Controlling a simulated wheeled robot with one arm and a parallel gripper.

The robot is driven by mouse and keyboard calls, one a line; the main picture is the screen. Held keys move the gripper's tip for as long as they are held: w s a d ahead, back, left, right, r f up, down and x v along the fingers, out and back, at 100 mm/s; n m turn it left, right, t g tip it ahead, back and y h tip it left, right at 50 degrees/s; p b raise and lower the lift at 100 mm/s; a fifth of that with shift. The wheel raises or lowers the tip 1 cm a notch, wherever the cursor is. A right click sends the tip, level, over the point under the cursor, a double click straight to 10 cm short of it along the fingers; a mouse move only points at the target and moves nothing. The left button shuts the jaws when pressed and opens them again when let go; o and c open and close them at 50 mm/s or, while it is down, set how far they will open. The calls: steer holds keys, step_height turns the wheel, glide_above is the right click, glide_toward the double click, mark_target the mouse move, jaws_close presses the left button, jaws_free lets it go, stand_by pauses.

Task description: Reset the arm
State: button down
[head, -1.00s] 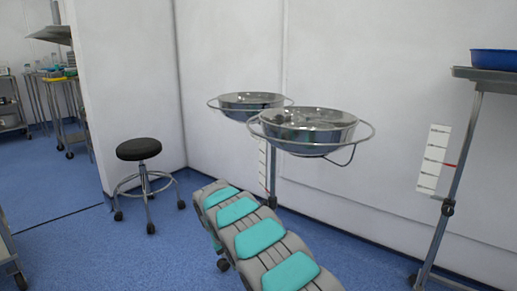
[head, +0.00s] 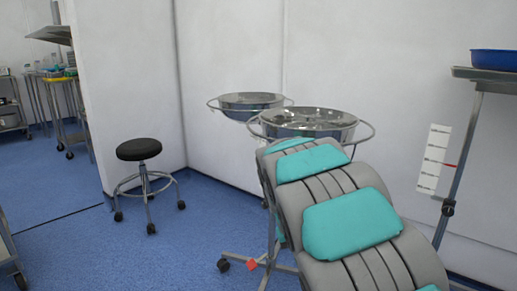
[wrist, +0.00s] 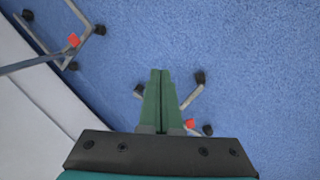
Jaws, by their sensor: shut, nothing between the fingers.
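My gripper (wrist: 160,76) shows in the wrist view, with its two green fingers pressed together and nothing between them. It points out over the blue floor, apart from any object. In the head view, my grey arm with teal pads rises from the lower right toward the basins, and it hides the gripper.
Two steel basins (head: 305,124) on a wheeled stand are beyond my arm, partly hidden by it. A black stool (head: 139,150) stands left. Casters (wrist: 201,77) show below the gripper. Blue floor (head: 185,245) is open at left.

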steer(key=s+d+r+m+y, duration=0.1)
steer(key=s+d+r, duration=0.1)
steer(key=s, duration=0.5)
steer(key=s+d+r, duration=0.1)
steer(key=s+d, duration=0.2)
steer(key=s, duration=0.5)
steer(key=s+a+f+g+y, duration=0.1)
steer(key=s+f+g+y, duration=0.1)
steer(key=s, duration=1.7)
step_height(320, 180, up, 9)
steer(key=p, duration=0.9)
steer(key=shift+m, duration=0.3)
